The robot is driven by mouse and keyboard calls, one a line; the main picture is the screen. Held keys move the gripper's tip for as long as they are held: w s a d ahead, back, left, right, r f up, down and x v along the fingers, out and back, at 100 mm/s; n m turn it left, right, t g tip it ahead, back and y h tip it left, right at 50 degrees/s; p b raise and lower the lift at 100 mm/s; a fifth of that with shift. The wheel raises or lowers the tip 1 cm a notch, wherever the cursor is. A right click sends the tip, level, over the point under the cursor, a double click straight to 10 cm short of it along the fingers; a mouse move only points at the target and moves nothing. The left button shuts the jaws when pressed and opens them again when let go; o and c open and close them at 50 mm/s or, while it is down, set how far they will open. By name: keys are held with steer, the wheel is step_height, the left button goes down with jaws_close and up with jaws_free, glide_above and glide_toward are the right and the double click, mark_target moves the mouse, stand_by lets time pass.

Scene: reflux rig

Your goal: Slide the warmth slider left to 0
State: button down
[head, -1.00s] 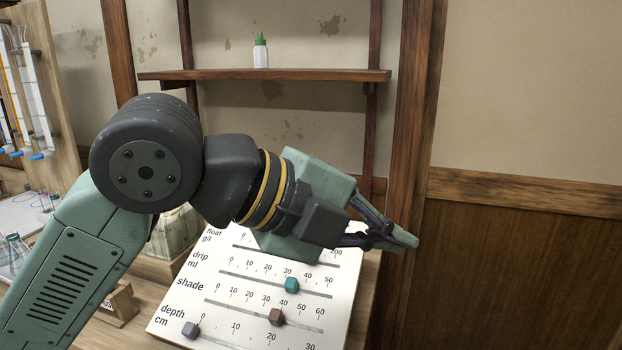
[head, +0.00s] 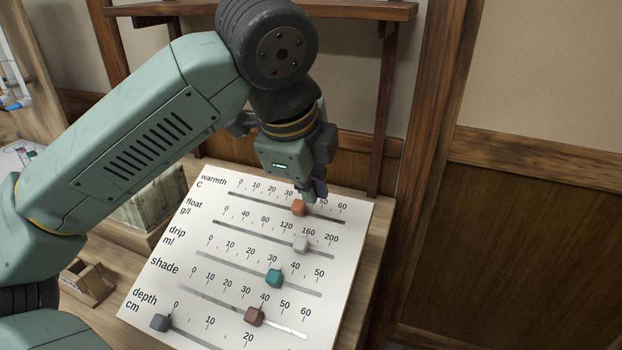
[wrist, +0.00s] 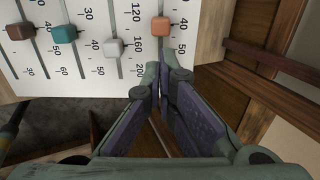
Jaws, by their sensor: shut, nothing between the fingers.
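The warmth slider's orange knob (head: 299,208) sits on the top track of the white slider panel (head: 150,290), right of the middle, between about 30 and 50; the exact reading is partly covered by my gripper. My gripper (head: 316,190) points down, just above and to the right of this knob, its fingers shut and empty. In the wrist view the orange knob (wrist: 161,26) is ahead of my shut fingertips (wrist: 161,70), with a visible gap in the picture. I cannot tell whether the fingers touch the knob.
Below lie the float knob (head: 301,244), the teal drip knob (head: 274,278), the brown shade knob (head: 254,316) and the grey depth knob (head: 160,322). A small wooden box (head: 88,283) stands left of the panel. A wooden post (head: 440,120) rises at the right.

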mark_target(250, 198)
steer(key=b+x, duration=0.3)
steer(key=x, duration=0.2)
steer(key=shift+f, duration=0.3)
steer(key=shift+w+a, duration=0.15)
steer(key=shift+w, duration=0.05)
steer(key=shift+w+a+r+b, duration=0.15)
steer(key=shift+w+a, duration=0.65)
steer(key=shift+a, duration=1.15)
steer(key=shift+w+a+f+b, duration=0.15)
steer(key=shift+w+a, duration=0.7)
steer(key=shift+a, duration=1.1)
steer(key=shift+w+a+r+b, duration=0.1)
steer(key=shift+w+a+b, duration=0.15)
steer(key=shift+w+a, duration=1.15)
steer(key=s+p+v, duration=0.1)
steer(key=p+v, duration=0.1)
steer(key=v, duration=0.4)
steer(key=shift+s, duration=0.3)
stand_by(0.8)
